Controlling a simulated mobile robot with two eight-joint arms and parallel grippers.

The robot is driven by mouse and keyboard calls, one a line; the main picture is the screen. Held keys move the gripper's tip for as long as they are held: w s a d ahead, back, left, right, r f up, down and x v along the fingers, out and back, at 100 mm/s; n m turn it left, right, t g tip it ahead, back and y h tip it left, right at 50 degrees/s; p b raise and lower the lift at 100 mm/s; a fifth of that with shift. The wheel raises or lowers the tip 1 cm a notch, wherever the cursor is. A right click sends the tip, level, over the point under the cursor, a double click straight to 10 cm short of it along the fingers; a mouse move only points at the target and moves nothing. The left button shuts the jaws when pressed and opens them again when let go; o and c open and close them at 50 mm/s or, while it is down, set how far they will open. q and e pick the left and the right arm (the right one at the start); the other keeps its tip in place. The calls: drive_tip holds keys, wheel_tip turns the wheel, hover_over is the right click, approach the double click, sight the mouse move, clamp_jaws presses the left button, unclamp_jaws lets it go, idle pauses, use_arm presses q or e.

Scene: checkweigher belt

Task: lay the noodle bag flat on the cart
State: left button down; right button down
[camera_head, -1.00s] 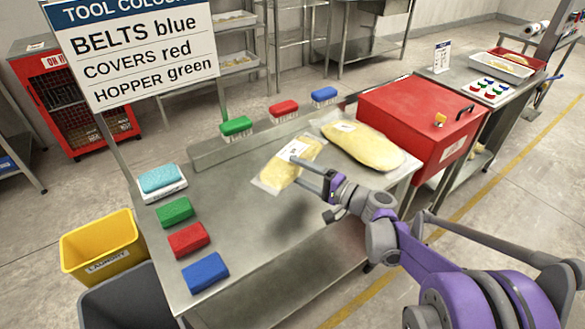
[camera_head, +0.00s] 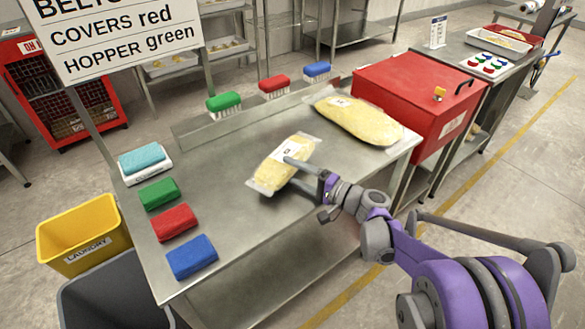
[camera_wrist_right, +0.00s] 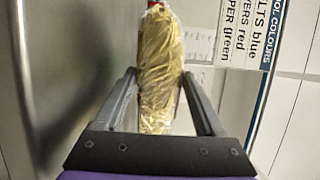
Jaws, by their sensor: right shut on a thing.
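The noodle bag (camera_head: 270,172), a clear pack of yellow contents with a white label, is in my right gripper (camera_head: 298,165). The gripper is shut on its right side, and the bag is tilted over the middle of the steel cart top (camera_head: 235,225), with a dark shadow beside it. Whether its lower edge touches the top I cannot tell. In the right wrist view the bag (camera_wrist_right: 160,60) stands between the two fingers, with the grey steel surface to the left. My left gripper is not in view.
A larger yellow bag (camera_head: 358,120) lies at the cart's back right, near a red box (camera_head: 410,90). Green, red and blue brushes (camera_head: 273,86) line the back; coloured blocks (camera_head: 173,222) line the left side. The front middle of the top is clear.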

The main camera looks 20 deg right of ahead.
drive_tip(key=shift+f, duration=0.25)
unclamp_jaws()
drive_tip(key=v, duration=1.1)
drive_tip(key=shift+p, duration=0.4)
idle(0.8)
